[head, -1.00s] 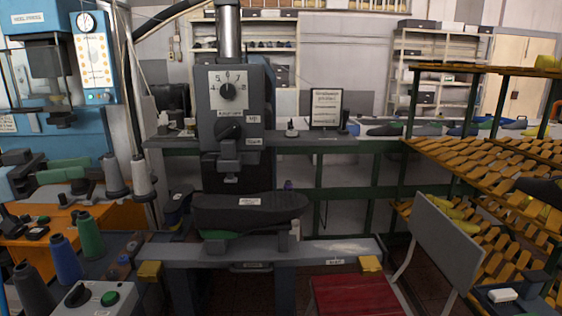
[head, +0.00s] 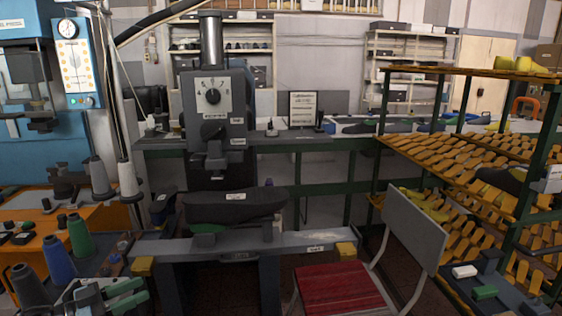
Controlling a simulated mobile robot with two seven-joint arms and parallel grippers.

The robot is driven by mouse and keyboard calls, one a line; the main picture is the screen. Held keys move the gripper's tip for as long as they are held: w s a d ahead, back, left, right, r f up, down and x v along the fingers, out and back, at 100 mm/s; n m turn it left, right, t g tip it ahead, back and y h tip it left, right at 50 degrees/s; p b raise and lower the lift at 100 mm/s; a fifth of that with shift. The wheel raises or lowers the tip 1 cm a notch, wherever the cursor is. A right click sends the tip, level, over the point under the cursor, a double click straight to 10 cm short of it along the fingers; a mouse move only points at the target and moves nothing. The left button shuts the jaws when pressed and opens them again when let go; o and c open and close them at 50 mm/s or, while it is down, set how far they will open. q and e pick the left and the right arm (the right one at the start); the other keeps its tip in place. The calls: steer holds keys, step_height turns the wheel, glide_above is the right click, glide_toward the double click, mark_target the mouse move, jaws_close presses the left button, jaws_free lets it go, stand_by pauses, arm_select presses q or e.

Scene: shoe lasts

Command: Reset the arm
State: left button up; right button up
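My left gripper (head: 134,293) is low at the left of the head view. It is grey with two green finger pads, which stand apart with nothing visible between them. It is in front of the small grey control box (head: 68,304) and hides much of it.
Green (head: 80,235), blue (head: 57,260) and dark (head: 28,284) thread cones stand close by on the left. A press with a dark shoe last (head: 225,207) stands in the middle. A red-seated chair (head: 340,288) and a rack of lasts (head: 460,150) are at the right.

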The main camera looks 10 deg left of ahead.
arm_select(q)
steer(key=s+d+f+n+y, duration=0.1)
steer(key=s+d+f+y, duration=0.1)
steer(key=s+d+f, duration=0.3)
steer(key=s+d+f+n+y+p, duration=0.1)
steer(key=s+d+f, duration=0.1)
steer(key=f, duration=0.5)
steer(key=s+d+f+n+y, duration=0.2)
steer(key=s+d+f, duration=0.2)
steer(key=f, duration=0.2)
steer(key=s+d+f+g+y, duration=0.2)
steer(key=s+d+f, duration=0.2)
steer(key=s, duration=0.6)
steer(key=s+d+f+n+g+y+p, duration=0.1)
steer(key=s+d+f+g+y, duration=0.1)
steer(key=s+f, duration=0.4)
steer(key=s+d+g, duration=0.1)
steer(key=s+d, duration=0.1)
steer(key=s, duration=0.2)
steer(key=shift+d+y+p, duration=0.2)
steer(key=shift+y+p, duration=0.1)
arm_select(e)
steer(key=shift+t, duration=0.4)
steer(key=w+r, duration=0.1)
steer(key=r, duration=0.1)
steer(key=w+r, duration=0.1)
steer(key=shift+w+d+r, duration=0.2)
steer(key=shift+r, duration=0.15)
steer(key=shift+d, duration=0.1)
steer(key=shift+a, duration=0.2)
